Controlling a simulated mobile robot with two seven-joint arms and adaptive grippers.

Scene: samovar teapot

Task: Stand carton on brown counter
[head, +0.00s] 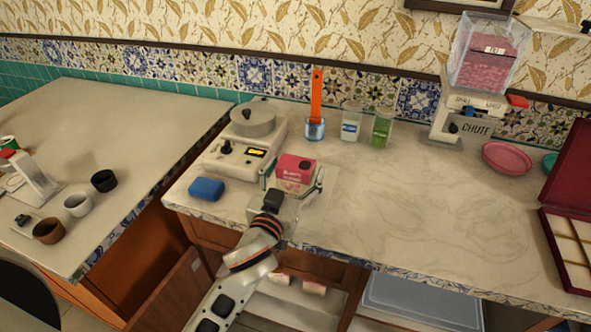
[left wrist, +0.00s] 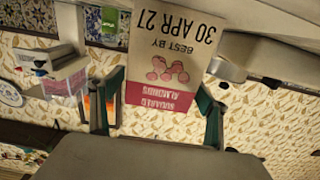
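The pink-and-cream carton (head: 295,172) is upright near the front edge of the pale marble-topped counter (head: 420,220), which has brown cabinet fronts. In the left wrist view the carton (left wrist: 165,65) appears upside down, with its date print facing me. My left gripper (head: 293,190) has one finger on each side of the carton, very close to its sides. I cannot tell whether the fingers press on it. The carton's base is hidden, so I cannot tell whether it touches the counter. My right gripper is out of view.
A pale machine (head: 240,145) and a blue sponge-like block (head: 206,189) are left of the carton. A jar with an orange-handled tool (head: 315,125) and two glasses stand behind. A chute dispenser (head: 470,125), pink plate (head: 507,157) and red box (head: 570,200) are right. The middle counter is clear.

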